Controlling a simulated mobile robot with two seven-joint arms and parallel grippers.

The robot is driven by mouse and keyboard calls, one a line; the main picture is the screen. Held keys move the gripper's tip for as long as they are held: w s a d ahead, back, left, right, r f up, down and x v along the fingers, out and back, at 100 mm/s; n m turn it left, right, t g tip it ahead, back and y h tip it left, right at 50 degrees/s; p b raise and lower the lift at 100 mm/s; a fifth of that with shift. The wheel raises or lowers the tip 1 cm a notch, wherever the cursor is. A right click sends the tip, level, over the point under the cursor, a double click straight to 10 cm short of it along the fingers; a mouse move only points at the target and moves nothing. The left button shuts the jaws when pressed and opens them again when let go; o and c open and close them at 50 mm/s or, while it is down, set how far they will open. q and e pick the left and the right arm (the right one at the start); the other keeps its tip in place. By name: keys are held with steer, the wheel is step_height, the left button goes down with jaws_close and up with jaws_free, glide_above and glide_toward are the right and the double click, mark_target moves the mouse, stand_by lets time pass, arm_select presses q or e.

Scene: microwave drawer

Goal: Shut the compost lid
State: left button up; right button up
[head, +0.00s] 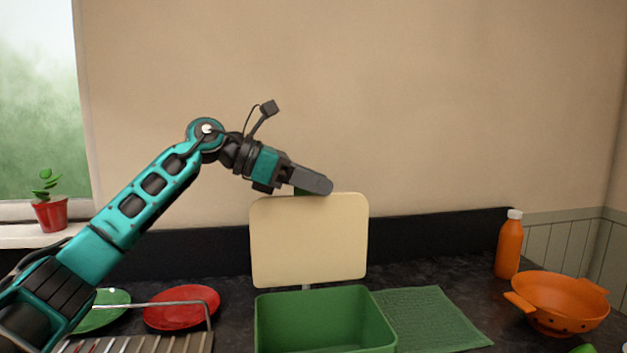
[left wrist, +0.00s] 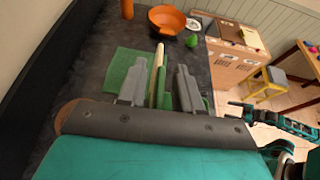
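The compost bin (head: 325,320) is a green open-topped box on the dark counter. Its lid (head: 309,242) stands upright at the bin's back, with a cream face toward me. My left gripper (head: 318,184) is at the lid's top edge in the head view. In the left wrist view the fingers of my left gripper (left wrist: 161,66) are apart, and the lid (left wrist: 157,70) shows edge-on between them, with gaps on the sides. My right gripper (left wrist: 236,106) shows small at the right of the left wrist view; its fingers are too small to read.
A green cloth (head: 430,318) lies right of the bin. An orange colander (head: 558,303) and an orange bottle (head: 509,246) stand farther right. A red plate (head: 182,307), a green plate (head: 103,311) and a metal rack (head: 140,343) are at left.

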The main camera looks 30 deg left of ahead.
arm_select(q)
steer(key=shift+c, duration=0.3)
jaws_close()
stand_by(0.3)
